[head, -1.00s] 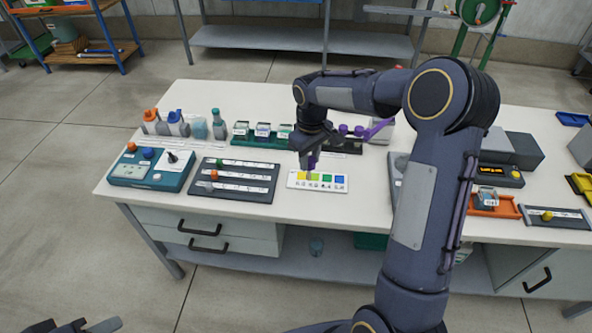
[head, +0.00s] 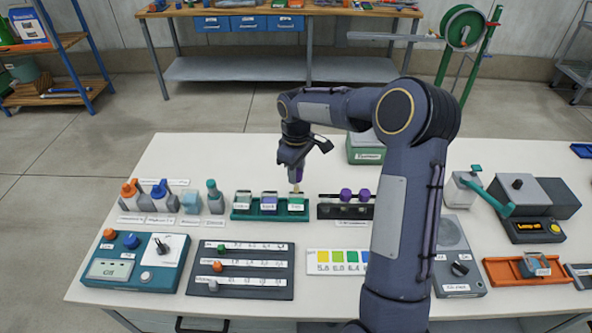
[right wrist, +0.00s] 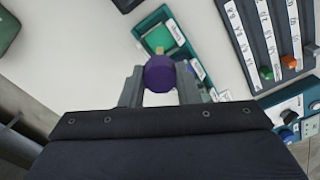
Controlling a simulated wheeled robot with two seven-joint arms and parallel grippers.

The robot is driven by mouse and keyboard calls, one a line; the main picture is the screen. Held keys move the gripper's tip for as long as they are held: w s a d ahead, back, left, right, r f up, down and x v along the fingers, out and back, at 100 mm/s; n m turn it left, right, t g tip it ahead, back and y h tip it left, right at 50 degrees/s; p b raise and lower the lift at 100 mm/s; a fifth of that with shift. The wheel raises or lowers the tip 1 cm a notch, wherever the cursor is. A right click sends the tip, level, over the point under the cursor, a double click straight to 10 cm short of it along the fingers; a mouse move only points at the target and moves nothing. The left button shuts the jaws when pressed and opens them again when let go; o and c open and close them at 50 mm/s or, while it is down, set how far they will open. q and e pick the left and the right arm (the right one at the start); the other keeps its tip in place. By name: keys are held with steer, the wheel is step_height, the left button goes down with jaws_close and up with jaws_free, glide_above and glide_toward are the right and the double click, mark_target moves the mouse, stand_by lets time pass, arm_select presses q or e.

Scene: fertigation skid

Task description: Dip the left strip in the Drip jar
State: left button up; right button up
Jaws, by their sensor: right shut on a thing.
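My right gripper (head: 293,165) is shut on the purple knob (right wrist: 160,73) of a strip. The strip's pale yellowish tip (head: 296,188) points down, just above or at the mouth of the rightmost jar (head: 296,204); I cannot tell if it is inside. This jar has a green top and also shows in the right wrist view (right wrist: 160,40). Two more jars (head: 243,203) (head: 269,203) stand left of it in the green rack (head: 234,216). The jar labels are too small to read surely. My left gripper is out of view.
A black strip rack (head: 330,212) with two purple knobs (head: 345,194) (head: 363,195) stands right of the jars. In front are a colour card (head: 338,272), a dark slider board (head: 240,273) and a teal control box (head: 133,265). Bottles (head: 191,201) stand to the left.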

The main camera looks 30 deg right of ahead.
mark_target(296, 192)
step_height(296, 192, down, 3)
steer(key=shift+r+b, duration=0.15)
steer(key=shift+b, duration=0.7)
steer(key=shift+f+b, duration=1.5)
steer(key=shift+f, duration=0.95)
steer(key=shift+r, duration=0.1)
steer(key=shift+r+p, duration=3.3)
steer(key=shift+r, duration=0.95)
steer(key=shift+f, duration=0.15)
